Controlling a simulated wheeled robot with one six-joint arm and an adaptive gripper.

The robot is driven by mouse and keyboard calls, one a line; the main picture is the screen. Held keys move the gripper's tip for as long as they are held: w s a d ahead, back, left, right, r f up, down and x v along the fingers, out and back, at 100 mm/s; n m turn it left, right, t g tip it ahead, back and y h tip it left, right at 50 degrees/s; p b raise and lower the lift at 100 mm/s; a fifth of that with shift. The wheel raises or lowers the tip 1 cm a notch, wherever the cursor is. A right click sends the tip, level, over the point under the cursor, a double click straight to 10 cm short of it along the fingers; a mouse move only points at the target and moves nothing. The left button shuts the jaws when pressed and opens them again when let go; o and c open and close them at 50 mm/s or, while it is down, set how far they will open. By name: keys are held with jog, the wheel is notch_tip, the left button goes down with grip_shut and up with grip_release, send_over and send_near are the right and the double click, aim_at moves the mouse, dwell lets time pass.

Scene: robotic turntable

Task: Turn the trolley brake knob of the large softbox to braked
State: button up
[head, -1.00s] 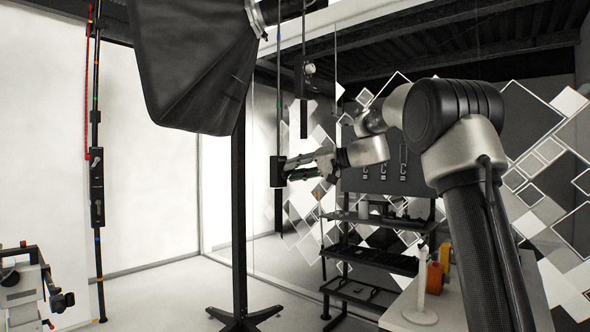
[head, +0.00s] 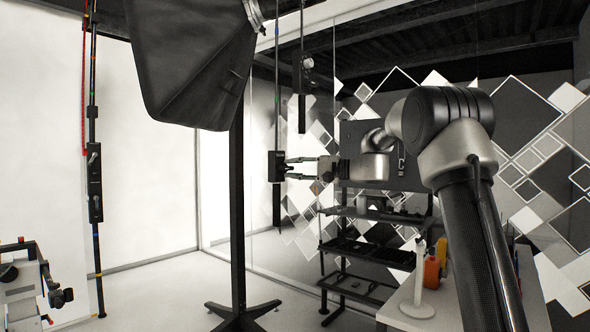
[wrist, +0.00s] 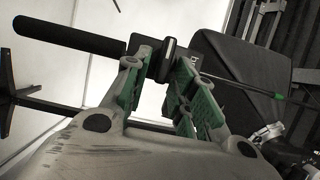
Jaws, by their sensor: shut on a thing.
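The large black softbox (head: 190,65) hangs at the upper left in the head view. Just right of its stand, a small black control box (head: 276,167) sits low on a thin hanging rod. My gripper (head: 288,168) reaches it from the right, with its fingers level at the box. In the wrist view, the green-padded fingers of my gripper (wrist: 161,66) are shut on a dark knob (wrist: 168,56), which shows between their tips. The fingers hide part of the knob and box, and I cannot read the knob's setting.
A second box with a pale knob (head: 306,66) hangs above and right of my gripper. Another control box (head: 94,170) is on the left pole. The softbox's black stand (head: 238,210) rises left of my gripper. A dark shelf rack (head: 345,248) stands below right.

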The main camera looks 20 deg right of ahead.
dwell(0.4)
jog(key=o, duration=0.7)
jog(key=shift+d, duration=0.1)
jog(key=v, duration=1.2)
jog(key=shift+f, duration=0.1)
